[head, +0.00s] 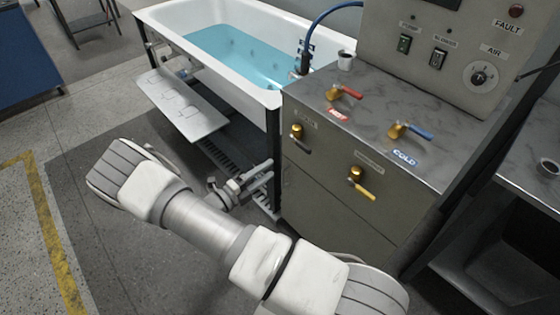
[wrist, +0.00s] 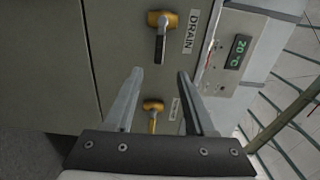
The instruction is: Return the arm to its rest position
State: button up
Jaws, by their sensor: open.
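My arm shows in the head view, folded from the lower right to the left. My gripper (head: 263,172) points toward the front of the grey metal cabinet (head: 330,205). In the wrist view my gripper (wrist: 159,72) is open, its two fingers apart with nothing held between them. A brass valve with a yellow handle (wrist: 152,108) shows in the gap between the fingers, on the cabinet face beyond. The black-handled brass valve (wrist: 161,35) beside the DRAIN label shows past the fingertips. The exact gap between fingers and cabinet cannot be told.
A white bathtub (head: 170,22) with blue water stands behind the arm. A pale step panel (head: 180,105) juts from its side. Open floor (head: 80,240) lies at left.

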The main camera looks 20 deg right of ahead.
jog(key=shift+v, duration=0.95)
jog(key=s+d+r+m+g+y+p, duration=0.1)
jog(key=s+r+m+g+y, duration=0.35)
jog(key=r+m, duration=0.6)
jog(key=s+d+r+m+g+y+p, duration=0.1)
jog(key=s+r+m+g+y+p, duration=0.25)
jog(key=r+m, duration=0.7)
jog(key=s+a+r+m+t+y, duration=0.2)
jog(key=s+r+m+t+y, duration=0.1)
jog(key=s+r+m, duration=0.4)
jog(key=s+a+r+m+t+y+p, duration=0.1)
jog(key=s+r+m+t+y, duration=0.3)
jog(key=r+m, duration=0.7)
jog(key=shift+s+a+m+y, duration=0.6)
jog(key=shift+s+y, duration=0.4)
jog(key=shift+s, duration=0.6)
